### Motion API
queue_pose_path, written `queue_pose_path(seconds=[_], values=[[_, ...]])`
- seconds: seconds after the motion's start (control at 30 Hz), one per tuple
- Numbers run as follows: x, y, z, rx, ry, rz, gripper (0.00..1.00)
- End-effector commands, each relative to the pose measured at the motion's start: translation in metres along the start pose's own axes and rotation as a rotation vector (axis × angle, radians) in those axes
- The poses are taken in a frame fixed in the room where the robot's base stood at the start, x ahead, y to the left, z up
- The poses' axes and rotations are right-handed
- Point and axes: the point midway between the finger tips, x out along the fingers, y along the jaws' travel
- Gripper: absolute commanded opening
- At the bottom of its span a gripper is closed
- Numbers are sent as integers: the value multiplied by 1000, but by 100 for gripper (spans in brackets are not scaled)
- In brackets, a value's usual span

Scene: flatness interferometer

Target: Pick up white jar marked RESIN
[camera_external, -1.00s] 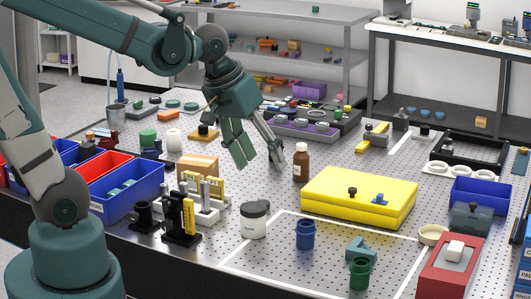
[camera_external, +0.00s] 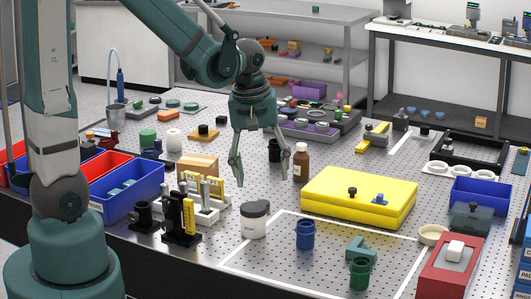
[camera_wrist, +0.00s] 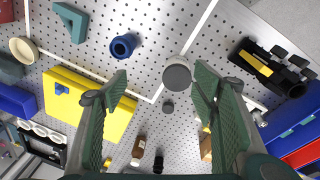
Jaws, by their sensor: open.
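A white jar with a dark grey lid (camera_external: 254,226) stands upright on the perforated table. Its side carries small marking too fine to read. In the wrist view the jar's round grey top (camera_wrist: 177,76) lies between my fingertips, nearer the right one. My gripper (camera_external: 261,175) points down, open and empty, above the table and above the jar, apart from it. It also shows in the wrist view (camera_wrist: 160,83), with its fingers spread on both sides.
A yellow case (camera_external: 350,197) and a brown bottle (camera_external: 301,163) stand right of my gripper. A blue cup (camera_external: 306,235) stands right of the jar. A black holder with a yellow part (camera_external: 182,220) stands to its left.

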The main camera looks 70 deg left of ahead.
Motion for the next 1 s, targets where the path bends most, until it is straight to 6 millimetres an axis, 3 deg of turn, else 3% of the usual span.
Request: queue_pose_path(seconds=[0.3, 0.53, 1.0], values=[[40, -16, -34, -215, -43, -70, 59], [63, -29, -50, -335, -65, -113, 59], [72, -34, -55, -383, -73, -129, 59]])
